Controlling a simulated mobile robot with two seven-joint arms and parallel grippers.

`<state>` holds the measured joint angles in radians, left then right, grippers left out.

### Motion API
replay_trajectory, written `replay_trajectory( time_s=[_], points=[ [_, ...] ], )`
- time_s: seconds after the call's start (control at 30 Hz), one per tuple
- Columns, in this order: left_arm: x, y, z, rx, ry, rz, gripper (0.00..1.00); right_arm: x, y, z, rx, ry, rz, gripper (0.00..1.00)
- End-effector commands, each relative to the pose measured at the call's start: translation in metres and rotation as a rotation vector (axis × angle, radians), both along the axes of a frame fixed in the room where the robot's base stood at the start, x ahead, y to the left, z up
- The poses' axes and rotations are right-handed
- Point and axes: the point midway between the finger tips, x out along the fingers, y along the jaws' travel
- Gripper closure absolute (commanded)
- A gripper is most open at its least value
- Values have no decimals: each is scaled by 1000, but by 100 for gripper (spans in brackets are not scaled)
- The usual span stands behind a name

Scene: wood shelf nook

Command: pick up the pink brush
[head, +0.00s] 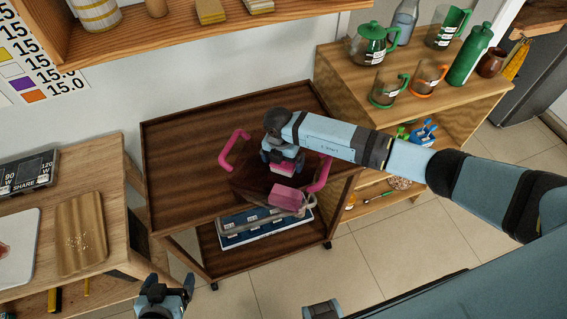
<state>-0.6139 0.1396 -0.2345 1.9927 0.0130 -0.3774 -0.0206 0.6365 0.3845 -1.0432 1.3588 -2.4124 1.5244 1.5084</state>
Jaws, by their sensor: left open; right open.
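My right gripper (282,158) reaches in from the right, pointing down over the dark wood cart top (190,135). It is open. A small pink piece (283,169) shows right at its fingers, mostly hidden by them; it may be the pink brush, but I cannot tell its full shape or whether the fingers touch it. Two curved pink handles, a left one (233,150) and a right one (321,174), stand on either side of a dark, glossy shape on the cart. My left gripper (172,293) is open and empty at the bottom, below the cart.
A wooden table (105,165) with a cutting board (82,235) stands left. A shelf (345,85) at right holds green and orange mugs and bottles. The cart's back left top is clear.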

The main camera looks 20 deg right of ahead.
Motion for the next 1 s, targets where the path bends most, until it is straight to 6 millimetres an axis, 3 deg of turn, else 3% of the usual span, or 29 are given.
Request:
replay_trajectory(
  time_s=[0.1, 0.3, 0.77, 0.87, 1.0],
  points=[
    [0, 0, 0, 0, 0, 0, 14, 0, 0, 0, 0, 0, 0, 0],
    [0, 0, 0, 0, 0, 0, 14, 0, 0, 0, 0, 0, 0, 44],
    [0, 0, -1, 0, 0, 0, 14, 0, 0, 11, 2, -1, 1, 44],
    [0, 0, -2, 0, -1, 0, 14, 1, 0, 26, 1, -3, 2, 44],
    [0, 0, -6, -1, -1, -1, 14, 1, 0, 61, 2, -5, 3, 44]
  ],
)
